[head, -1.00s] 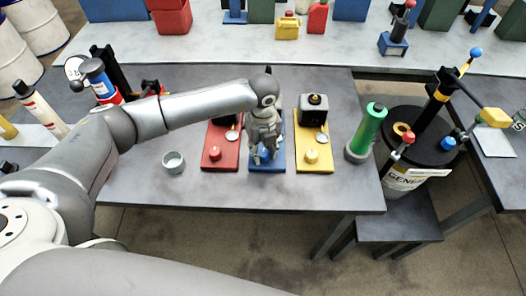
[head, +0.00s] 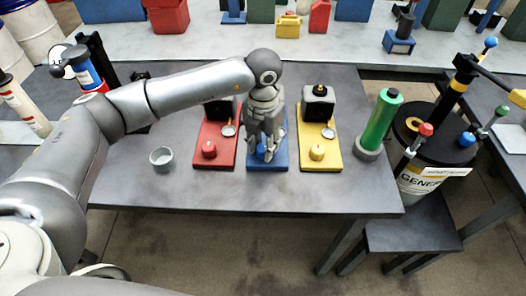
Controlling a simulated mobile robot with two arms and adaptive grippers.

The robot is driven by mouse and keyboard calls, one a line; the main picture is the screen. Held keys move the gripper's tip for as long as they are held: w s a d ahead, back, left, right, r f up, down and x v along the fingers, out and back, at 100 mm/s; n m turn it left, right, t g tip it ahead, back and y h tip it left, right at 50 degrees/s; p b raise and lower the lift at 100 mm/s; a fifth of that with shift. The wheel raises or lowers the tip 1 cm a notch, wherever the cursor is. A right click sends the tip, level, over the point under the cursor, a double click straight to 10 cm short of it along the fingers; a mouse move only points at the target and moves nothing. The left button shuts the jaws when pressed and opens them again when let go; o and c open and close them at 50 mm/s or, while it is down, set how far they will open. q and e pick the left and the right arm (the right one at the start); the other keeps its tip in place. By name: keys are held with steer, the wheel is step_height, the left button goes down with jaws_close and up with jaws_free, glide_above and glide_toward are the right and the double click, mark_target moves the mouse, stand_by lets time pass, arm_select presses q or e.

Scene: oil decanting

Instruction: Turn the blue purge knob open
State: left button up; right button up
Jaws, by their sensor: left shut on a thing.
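The blue board (head: 281,161) lies on the grey table between a red and a yellow board. The blue purge knob (head: 262,152) is near its front edge and shows only as a small blue patch between my fingers. My left gripper (head: 264,151) points down over the board and is shut on the knob. The gripper and wrist hide most of the knob and the rear of the blue board, so I cannot tell how far the knob is turned. My right gripper is not in view.
The red board (head: 225,155) with a red knob and the yellow board (head: 334,160) with a yellow knob stand close on either side. A grey cup (head: 161,159) is to the left. A green cylinder (head: 380,120) and a labelled drum (head: 431,152) are to the right.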

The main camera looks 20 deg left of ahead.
arm_select(q)
steer(key=m+b, duration=0.3)
steer(key=shift+w+f, duration=0.1)
steer(key=shift+m+b, duration=0.7)
steer(key=shift+m, duration=0.4)
steer(key=shift+r, duration=0.2)
steer(key=o, duration=1.1)
steer(key=shift+c, duration=0.2)
